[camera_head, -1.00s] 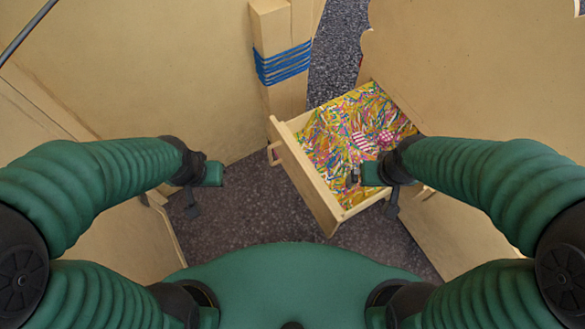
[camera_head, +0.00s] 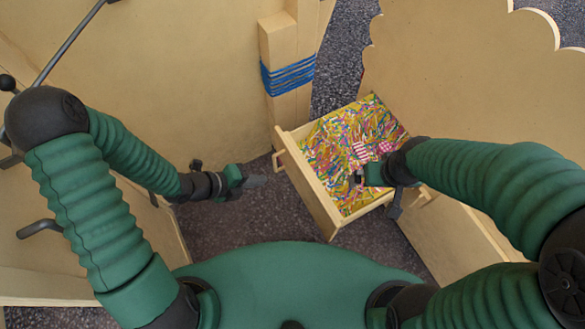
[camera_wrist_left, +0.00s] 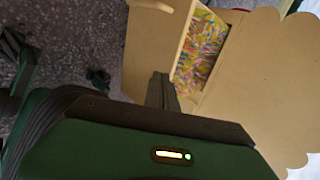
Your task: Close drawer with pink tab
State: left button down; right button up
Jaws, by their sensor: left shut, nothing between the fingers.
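The open wooden drawer (camera_head: 312,194) juts out of a wooden cabinet on the right in the head view. It is full of multicoloured sweets or paper (camera_head: 338,150), and a loop handle (camera_head: 278,161) is on its left-facing front. I cannot make out a pink tab; a pink checked patch shows inside. My left gripper (camera_head: 256,181) is shut and empty, a little left of the drawer front and apart from it. In the left wrist view its fingers (camera_wrist_left: 160,90) point toward the drawer (camera_wrist_left: 150,45). My right gripper (camera_head: 362,178) is over the drawer's near right part; its fingers are unclear.
A wooden post wrapped with blue cord (camera_head: 288,74) stands behind the drawer. A tall wooden panel with a scalloped edge (camera_head: 460,80) rises at the right. Another wooden panel (camera_head: 170,70) is at the left. Dark speckled floor (camera_head: 235,222) is free left of the drawer.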

pick_arm(q)
jog(key=b, duration=0.4)
send_near(301, 172)
jog(key=x, duration=0.5)
jog(key=shift+a+f, duration=0.1)
jog(key=shift+f, duration=0.5)
jog(key=shift+w+d+r, duration=0.1)
jog(key=shift+w+d, duration=0.1)
jog(key=shift+d, duration=0.2)
